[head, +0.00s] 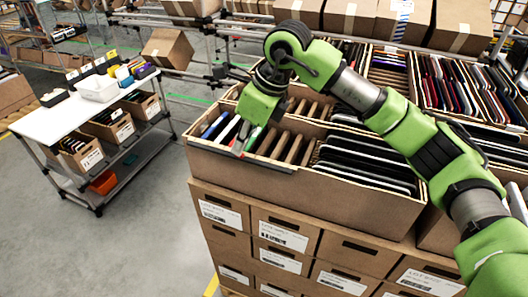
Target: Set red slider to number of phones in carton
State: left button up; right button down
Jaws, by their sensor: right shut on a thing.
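An open brown carton (290,178) on the stack in front of me has slots with dividers. Several slim phones (222,127) with blue, green and pale edges stand tilted in its left part, and several dark flat devices (365,160) lean in its right part. My right gripper (241,143) reaches down into the left part and is shut on a slim thing, apparently a phone, mostly hidden by the fingers. Slots to the right of the gripper look empty. I cannot make out a red slider. My left gripper is not in view.
More open cartons with tilted devices (460,88) stand behind and to the right. A white-topped cart (75,118) on the left bears a white bin (97,88) and small coloured items. An orange bin (103,182) sits on its lower shelf. Grey floor lies between.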

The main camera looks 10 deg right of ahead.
jog(key=shift+w+a, duration=0.35)
jog(key=shift+a, duration=0.05)
jog(key=c, duration=2.2)
grip_release()
jog(key=shift+o, duration=0.2)
jog(key=v, duration=1.2)
jog(key=shift+s+d, duration=0.1)
